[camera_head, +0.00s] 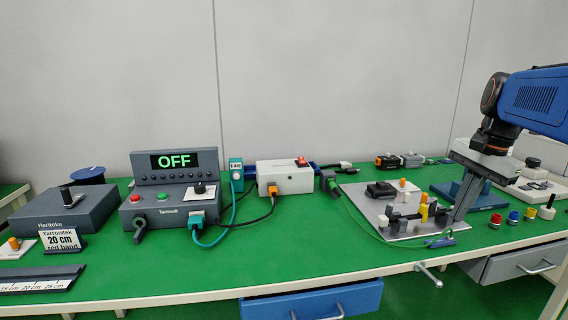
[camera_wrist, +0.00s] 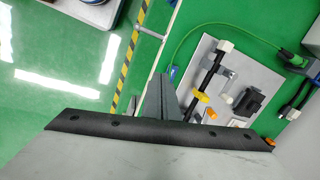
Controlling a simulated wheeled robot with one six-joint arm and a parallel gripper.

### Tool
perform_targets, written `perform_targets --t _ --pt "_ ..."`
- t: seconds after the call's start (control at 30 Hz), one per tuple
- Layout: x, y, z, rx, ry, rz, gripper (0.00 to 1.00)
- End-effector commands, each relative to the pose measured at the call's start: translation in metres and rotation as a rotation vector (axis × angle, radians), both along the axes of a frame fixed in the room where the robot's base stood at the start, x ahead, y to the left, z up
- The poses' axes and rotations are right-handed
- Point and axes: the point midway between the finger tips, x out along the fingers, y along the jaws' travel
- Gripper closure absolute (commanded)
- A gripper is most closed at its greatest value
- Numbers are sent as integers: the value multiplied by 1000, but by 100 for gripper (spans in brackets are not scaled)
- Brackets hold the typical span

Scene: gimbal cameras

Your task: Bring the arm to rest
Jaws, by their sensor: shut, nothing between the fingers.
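My gripper (camera_head: 468,200) hangs at the right in the head view, at the end of my blue arm (camera_head: 535,98). Its fingers point down and are shut with nothing between them. In the wrist view the fingers (camera_wrist: 160,88) show together near the middle, over the bench's front edge. In the head view the fingers overlap the right edge of a grey fixture plate (camera_head: 380,232). I cannot tell how high they are above the bench.
The plate carries a black block (camera_head: 381,190) and a yellow part (camera_head: 423,212). Colored knobs (camera_head: 512,217) stand to the right. A green cable (camera_head: 365,226) crosses the bench. The green front area is mostly clear.

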Motion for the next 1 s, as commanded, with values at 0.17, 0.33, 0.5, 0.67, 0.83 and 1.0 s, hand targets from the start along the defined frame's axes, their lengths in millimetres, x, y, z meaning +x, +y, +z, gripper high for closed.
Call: perform_targets --t 0.17,0.33,0.5,0.67,0.83,1.0 --pt "-28 56 -32 -91 -70 277 100" --pt "-58 96 -66 -177 -134 538 100" --pt "-89 128 -105 -267 -201 800 100" --pt "-115 148 -140 -344 -256 1016 100" --pt "-131 159 -162 -396 -293 1154 100" --pt "-135 161 -169 -412 -305 1193 67"
